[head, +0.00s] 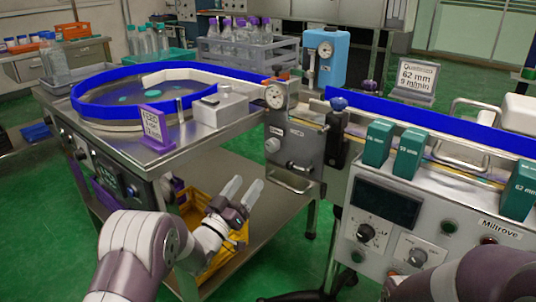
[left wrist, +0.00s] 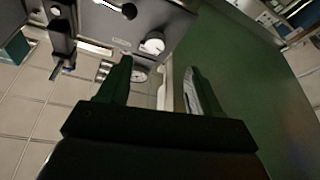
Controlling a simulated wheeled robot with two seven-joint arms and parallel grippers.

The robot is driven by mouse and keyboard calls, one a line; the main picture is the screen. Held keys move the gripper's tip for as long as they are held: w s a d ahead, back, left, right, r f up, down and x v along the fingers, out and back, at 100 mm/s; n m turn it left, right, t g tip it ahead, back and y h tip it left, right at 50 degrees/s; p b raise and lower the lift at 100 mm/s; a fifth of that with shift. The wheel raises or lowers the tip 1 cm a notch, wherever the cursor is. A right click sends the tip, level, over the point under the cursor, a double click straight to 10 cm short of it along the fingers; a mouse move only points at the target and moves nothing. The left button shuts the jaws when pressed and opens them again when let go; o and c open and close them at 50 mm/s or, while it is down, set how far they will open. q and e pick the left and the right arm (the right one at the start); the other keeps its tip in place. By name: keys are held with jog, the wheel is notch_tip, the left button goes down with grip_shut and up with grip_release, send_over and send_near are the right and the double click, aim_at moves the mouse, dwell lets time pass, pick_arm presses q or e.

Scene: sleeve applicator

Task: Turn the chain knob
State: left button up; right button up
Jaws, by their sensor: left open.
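Several knobs show, and their labels are too small to read, so I cannot tell which is the chain knob. A black knob (head: 366,232) and a second dark knob (head: 417,257) sit on the right machine's front panel. A pale round knob (head: 272,145) is on the grey middle unit (head: 296,142). A pale round knob (left wrist: 153,45) shows beyond my fingers in the left wrist view. My left gripper (head: 243,190) is open and empty, below and left of the middle unit, apart from every knob. My right arm enters at lower right; its gripper is out of view.
The round table with blue rails (head: 95,95) stands at left, a yellow crate (head: 195,225) below it. A metal handle (head: 290,183) juts from the middle unit. Teal blocks (head: 408,150) stand along the right machine's top. Green floor is open between the table and machine.

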aim_at(271, 148)
pick_arm(q)
jog(key=shift+h, duration=0.3)
jog(key=b+x, duration=0.1)
jog(key=x, duration=0.3)
jog(key=b+x, duration=0.1)
jog(key=x, duration=0.3)
jog(key=b+x, duration=0.1)
jog(key=x, duration=0.3)
jog(key=shift+s+r+b, duration=0.2)
jog(key=shift+r+b, duration=0.1)
jog(key=shift+w+d+r, duration=0.15)
jog(key=shift+w+r, duration=0.1)
jog(key=c, duration=1.1)
